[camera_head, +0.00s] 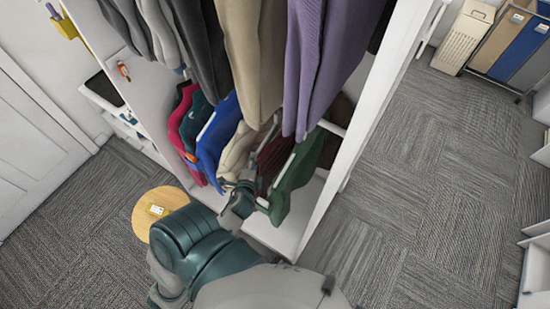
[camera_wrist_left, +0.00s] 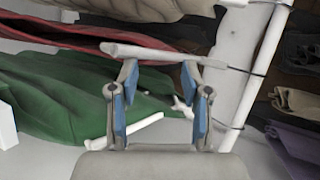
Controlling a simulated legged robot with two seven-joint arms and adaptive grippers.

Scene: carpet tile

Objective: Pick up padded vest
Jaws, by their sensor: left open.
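Several garments hang on the lower rail in the head view: red, teal, blue, beige, dark red (camera_head: 273,160) and green (camera_head: 298,175). I cannot tell for certain which is the padded vest. A white hanger bar (camera_wrist_left: 165,54) lies just past the fingertips. The green garment (camera_wrist_left: 60,100) is on the left and the dark red one (camera_wrist_left: 60,34) above. My right gripper is not in view.
Longer grey, beige and purple (camera_head: 318,60) garments hang above. The white wardrobe side panel (camera_head: 365,110) stands right of the clothes. A round wooden stool (camera_head: 150,205) is beside my arm. Carpet (camera_head: 430,190) is open on the right.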

